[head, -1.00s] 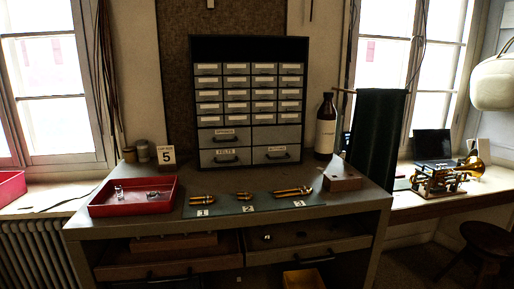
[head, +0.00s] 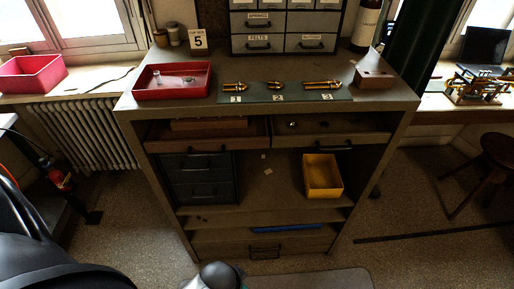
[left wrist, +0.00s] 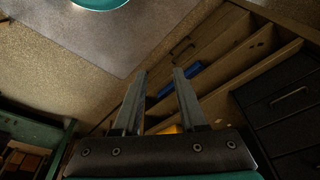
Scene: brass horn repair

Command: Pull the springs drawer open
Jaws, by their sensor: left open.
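The springs drawer (head: 264,19) is one of the wide grey drawers at the lower left of the drawer cabinet (head: 230,31), with a label and dark pull handle. It looks shut, just above the drawer labelled felts (head: 258,43). The top of the cabinet is cut off in the head view. My left gripper (left wrist: 160,72) is open and empty in the left wrist view, with the bench's lower shelves beyond its fingers. It is well away from the springs drawer, which that view does not show. My right gripper is not in view.
On the bench top (head: 300,109) are a red tray (head: 143,95), a mat with brass parts (head: 262,97) and a wooden block (head: 374,80). Below are a yellow bin (head: 323,188) and dark drawers (head: 182,180). A stool (head: 500,151) stands right. Floor in front is partly clear.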

